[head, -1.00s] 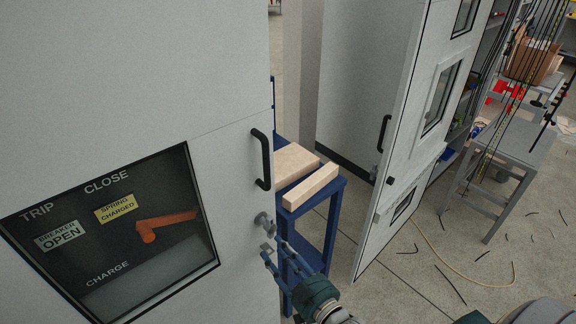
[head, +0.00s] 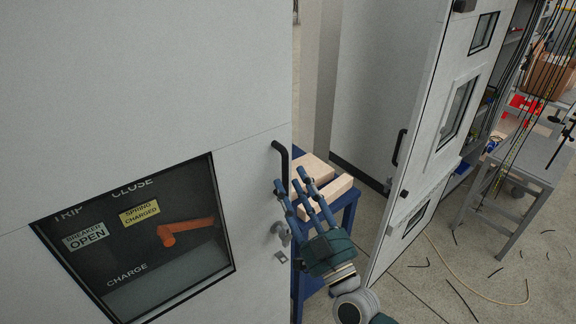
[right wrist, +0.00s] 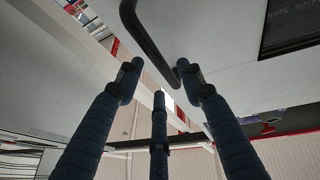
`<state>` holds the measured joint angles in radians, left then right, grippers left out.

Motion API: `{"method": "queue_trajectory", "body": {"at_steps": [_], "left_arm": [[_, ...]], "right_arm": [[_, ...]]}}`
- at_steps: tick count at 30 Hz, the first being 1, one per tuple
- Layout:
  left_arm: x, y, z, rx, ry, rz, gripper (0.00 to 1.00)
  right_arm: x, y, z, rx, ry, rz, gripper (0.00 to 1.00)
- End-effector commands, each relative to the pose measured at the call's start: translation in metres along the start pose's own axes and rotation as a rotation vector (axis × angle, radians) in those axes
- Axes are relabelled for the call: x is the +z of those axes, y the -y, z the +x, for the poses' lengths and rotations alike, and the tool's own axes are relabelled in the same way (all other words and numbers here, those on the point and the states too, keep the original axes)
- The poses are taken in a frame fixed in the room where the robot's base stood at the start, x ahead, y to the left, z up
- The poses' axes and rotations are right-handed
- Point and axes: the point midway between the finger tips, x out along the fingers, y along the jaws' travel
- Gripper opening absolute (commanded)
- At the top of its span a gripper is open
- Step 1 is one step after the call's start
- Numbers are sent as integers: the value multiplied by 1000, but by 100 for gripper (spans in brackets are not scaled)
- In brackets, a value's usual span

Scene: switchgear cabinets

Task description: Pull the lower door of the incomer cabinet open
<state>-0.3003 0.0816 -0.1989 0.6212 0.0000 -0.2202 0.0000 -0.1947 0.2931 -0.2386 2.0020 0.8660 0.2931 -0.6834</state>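The grey lower door (head: 262,200) of the near cabinet fills the left of the head view below a seam. It carries a dark window (head: 150,235) and, at its right edge, a black bar handle (head: 282,160). A metal latch (head: 281,232) sits below the handle. My right gripper (head: 291,181) has its blue fingers spread at the handle's lower end. In the right wrist view the handle (right wrist: 148,38) runs down toward the space between the open fingers (right wrist: 160,80). Contact cannot be told. My left gripper is not in view.
A blue table (head: 347,199) with pale blocks (head: 325,195) stands just behind the door edge. A second cabinet door (head: 425,150) stands open to the right.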

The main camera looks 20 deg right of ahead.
Motion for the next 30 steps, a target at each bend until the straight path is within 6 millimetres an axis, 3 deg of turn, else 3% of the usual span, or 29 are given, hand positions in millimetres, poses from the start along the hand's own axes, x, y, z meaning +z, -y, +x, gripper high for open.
{"method": "queue_trajectory", "body": {"at_steps": [3,7,19,25,30], "left_arm": [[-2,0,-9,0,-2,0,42],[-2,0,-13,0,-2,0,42],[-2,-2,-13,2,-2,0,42],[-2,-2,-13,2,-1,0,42],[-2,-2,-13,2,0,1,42]], "right_arm": [[-3,0,22,-1,-1,-1,38],[-1,0,36,-1,1,-1,38],[1,0,42,-1,2,-1,38],[1,0,42,-1,2,-1,0],[1,0,42,-1,2,-1,0]]}}
